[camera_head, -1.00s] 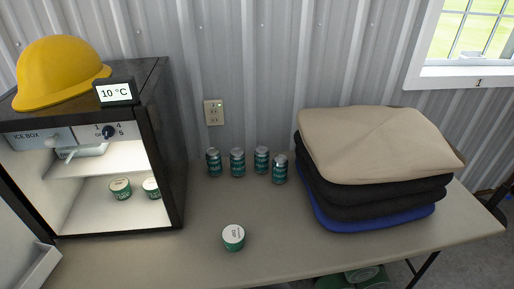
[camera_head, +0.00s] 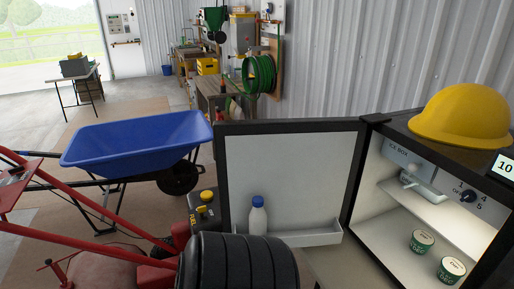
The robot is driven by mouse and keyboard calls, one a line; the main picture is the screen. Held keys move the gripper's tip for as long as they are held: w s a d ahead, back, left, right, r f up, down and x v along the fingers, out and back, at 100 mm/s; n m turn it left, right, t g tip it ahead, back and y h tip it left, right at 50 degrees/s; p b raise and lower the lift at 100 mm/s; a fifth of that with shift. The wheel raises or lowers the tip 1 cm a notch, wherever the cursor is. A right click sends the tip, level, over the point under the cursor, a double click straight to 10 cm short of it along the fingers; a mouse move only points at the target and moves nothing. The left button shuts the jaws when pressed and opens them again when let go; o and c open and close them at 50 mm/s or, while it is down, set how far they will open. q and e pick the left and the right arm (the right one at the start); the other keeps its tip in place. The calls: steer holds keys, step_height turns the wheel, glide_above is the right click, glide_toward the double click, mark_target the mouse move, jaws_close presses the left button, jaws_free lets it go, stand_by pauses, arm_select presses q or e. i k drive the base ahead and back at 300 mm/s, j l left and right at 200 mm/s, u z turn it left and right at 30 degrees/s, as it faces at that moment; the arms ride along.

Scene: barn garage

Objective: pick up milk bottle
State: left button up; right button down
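A white milk bottle (camera_head: 258,217) with a blue cap stands upright in the shelf on the inside of the open fridge door (camera_head: 293,165). The door is swung out to the left of the small black fridge (camera_head: 400,225). The lower front of the bottle is hidden by the shelf's rim. Neither of my grippers is in view.
Two green-and-white tubs (camera_head: 421,242) sit inside the fridge, and a yellow hard hat (camera_head: 462,117) lies on top. A stack of black tires (camera_head: 240,263) stands close in front of the door. A blue wheelbarrow (camera_head: 138,140) and red machinery (camera_head: 175,245) are at the left.

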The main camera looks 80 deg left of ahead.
mark_target(258, 216)
steer(key=u, duration=2.55)
